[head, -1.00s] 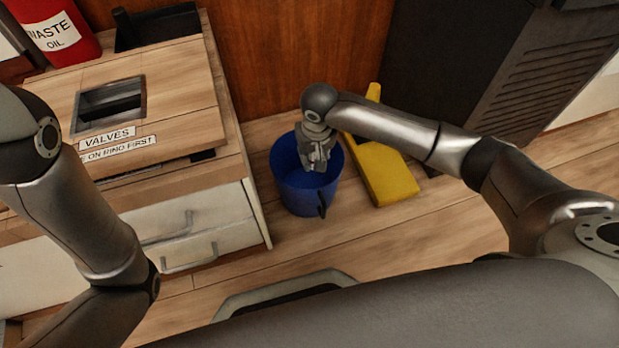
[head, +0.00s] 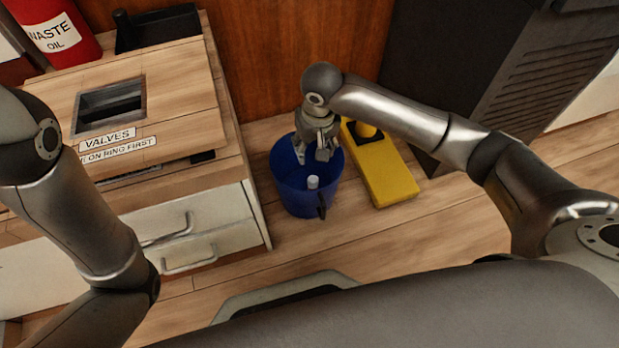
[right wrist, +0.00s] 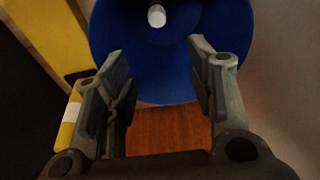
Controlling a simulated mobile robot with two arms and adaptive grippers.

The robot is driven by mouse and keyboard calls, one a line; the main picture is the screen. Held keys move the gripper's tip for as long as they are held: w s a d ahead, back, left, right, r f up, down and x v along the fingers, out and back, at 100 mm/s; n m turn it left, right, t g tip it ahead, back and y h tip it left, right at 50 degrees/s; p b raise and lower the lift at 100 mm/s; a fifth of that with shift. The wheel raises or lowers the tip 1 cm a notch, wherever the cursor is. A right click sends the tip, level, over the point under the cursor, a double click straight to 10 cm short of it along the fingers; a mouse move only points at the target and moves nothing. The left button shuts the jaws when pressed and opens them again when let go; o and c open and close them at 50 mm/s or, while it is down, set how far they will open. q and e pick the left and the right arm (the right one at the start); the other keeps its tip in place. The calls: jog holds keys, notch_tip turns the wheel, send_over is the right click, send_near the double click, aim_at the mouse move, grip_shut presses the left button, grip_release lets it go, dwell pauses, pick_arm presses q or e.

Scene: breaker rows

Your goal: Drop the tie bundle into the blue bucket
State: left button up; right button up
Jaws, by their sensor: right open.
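The blue bucket (head: 290,198) stands on the wooden floor right of the drawer cabinet, its dark handle hanging at the front. A small pale cylinder, apparently the tie bundle (head: 312,182), shows inside the bucket's outline below my right gripper (head: 313,157). That gripper is open above the bucket, its fingers spread and empty. In the right wrist view the bundle (right wrist: 156,16) shows against the blue bucket interior (right wrist: 215,30), beyond and apart from the open fingers (right wrist: 156,65). I cannot tell whether it touches the bottom. My left gripper is out of view.
A yellow wet-floor-sign-like object (head: 385,175) lies close right of the bucket. The wooden cabinet (head: 205,215) stands left, carrying a lidded bin top (head: 180,90), black tray (head: 160,30) and red waste oil can (head: 55,30). A dark vented unit (head: 480,70) stands right.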

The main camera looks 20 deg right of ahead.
notch_tip(320, 180, up, 6)
jog(key=s, duration=0.1)
jog(key=shift+r, duration=0.25)
dwell(0.4)
